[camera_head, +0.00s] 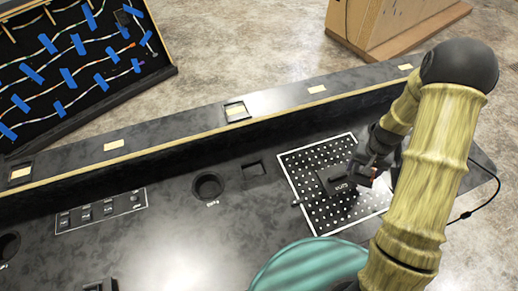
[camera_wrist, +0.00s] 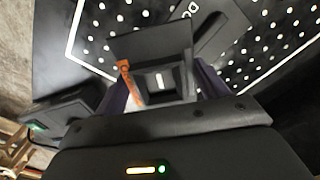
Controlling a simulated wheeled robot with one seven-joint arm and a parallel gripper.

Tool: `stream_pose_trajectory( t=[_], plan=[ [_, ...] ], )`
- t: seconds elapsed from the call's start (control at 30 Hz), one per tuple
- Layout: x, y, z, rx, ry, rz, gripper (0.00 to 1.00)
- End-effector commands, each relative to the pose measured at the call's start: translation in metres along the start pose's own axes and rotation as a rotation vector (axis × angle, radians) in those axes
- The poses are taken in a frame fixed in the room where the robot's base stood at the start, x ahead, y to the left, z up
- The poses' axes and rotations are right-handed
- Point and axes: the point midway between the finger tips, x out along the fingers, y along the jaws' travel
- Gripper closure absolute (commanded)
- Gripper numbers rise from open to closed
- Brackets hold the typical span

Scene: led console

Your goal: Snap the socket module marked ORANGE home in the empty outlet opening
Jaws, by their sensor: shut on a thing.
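My gripper (camera_wrist: 160,88) is shut on a dark boxy socket module (camera_wrist: 150,48) with an orange strip (camera_wrist: 127,82) on one side. In the head view my gripper (camera_head: 372,168) is over the perforated panel at the right of the console, and the module is mostly hidden by it. I cannot read a mark on the module. A dark rectangular opening (camera_head: 253,170) lies in the console deck, left of the panel. I cannot tell which is the outlet opening.
The white-edged perforated panel (camera_head: 298,165) carries a flat black piece (camera_head: 333,180) with white lettering. A round hole (camera_head: 208,187) and a switch strip (camera_head: 101,209) are further left. A teal rounded object (camera_head: 310,266) is at the front. The deck between is largely clear.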

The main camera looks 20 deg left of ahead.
Motion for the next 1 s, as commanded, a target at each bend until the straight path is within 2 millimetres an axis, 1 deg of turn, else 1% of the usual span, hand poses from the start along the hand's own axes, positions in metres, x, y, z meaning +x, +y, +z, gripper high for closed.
stream_pose_trajectory(
  t=[0.47, 0.57, 0.63, 0.67, 0.77, 0.87, 1.0],
  plan=[
    [0.000, -0.008, 0.000, -0.017, 0.000, 0.000, 0.54],
    [-0.001, -0.014, -0.001, -0.016, 0.000, 0.000, 0.54],
    [-0.001, -0.021, -0.002, 0.001, 0.001, 0.000, 0.54],
    [-0.001, -0.025, -0.003, 0.012, 0.001, 0.000, 0.54],
    [-0.003, -0.047, -0.005, 0.068, 0.001, -0.001, 0.54],
    [-0.004, -0.078, -0.006, 0.149, 0.001, -0.001, 0.54],
    [-0.005, -0.129, -0.004, 0.277, 0.001, -0.001, 0.54]
  ],
)
